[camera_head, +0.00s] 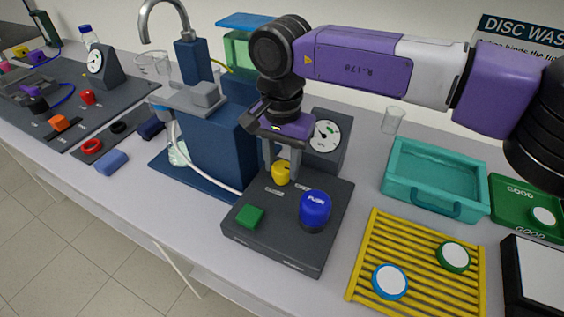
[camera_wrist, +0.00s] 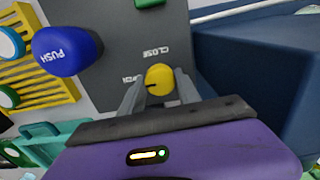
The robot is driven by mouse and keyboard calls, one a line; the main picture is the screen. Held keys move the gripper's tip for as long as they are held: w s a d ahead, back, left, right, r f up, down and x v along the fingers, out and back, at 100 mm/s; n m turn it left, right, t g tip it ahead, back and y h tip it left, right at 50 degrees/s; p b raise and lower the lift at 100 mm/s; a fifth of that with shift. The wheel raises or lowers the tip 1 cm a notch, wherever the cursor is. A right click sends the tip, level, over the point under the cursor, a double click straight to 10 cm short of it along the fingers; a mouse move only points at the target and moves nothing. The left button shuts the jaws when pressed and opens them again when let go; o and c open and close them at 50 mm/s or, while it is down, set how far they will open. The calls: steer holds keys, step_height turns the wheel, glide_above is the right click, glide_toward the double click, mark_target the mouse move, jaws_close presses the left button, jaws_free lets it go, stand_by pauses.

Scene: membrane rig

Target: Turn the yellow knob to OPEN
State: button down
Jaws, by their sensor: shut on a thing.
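The yellow knob (camera_head: 281,173) stands on the dark grey control box (camera_head: 264,250), behind a green block-shaped button (camera_head: 249,216) and the blue PUSH button (camera_head: 315,208). My gripper (camera_head: 282,165) reaches down from above, its fingers around the knob. In the wrist view the knob (camera_wrist: 159,79) sits between the two fingertips (camera_wrist: 157,90), one on each side. A dark mark on the knob points left in that view, toward a partly hidden label. The CLOSE label (camera_wrist: 155,52) shows beside the knob. The tips' exact contact is hard to see.
A round gauge (camera_head: 325,136) stands behind the box, and a dark blue tank unit (camera_head: 215,145) stands to its left. To the right are a teal tray (camera_head: 435,212) and a yellow rack (camera_head: 374,254) with round discs. Bare bench lies in front of the tank.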

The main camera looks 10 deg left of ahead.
mark_target(282, 167)
steer(key=c, duration=0.9)
jaws_free()
steer(key=shift+o, duration=0.2)
step_height(282, 167, up, 8)
steer(key=shift+f+b, duration=0.1)
steer(key=shift+b, duration=0.25)
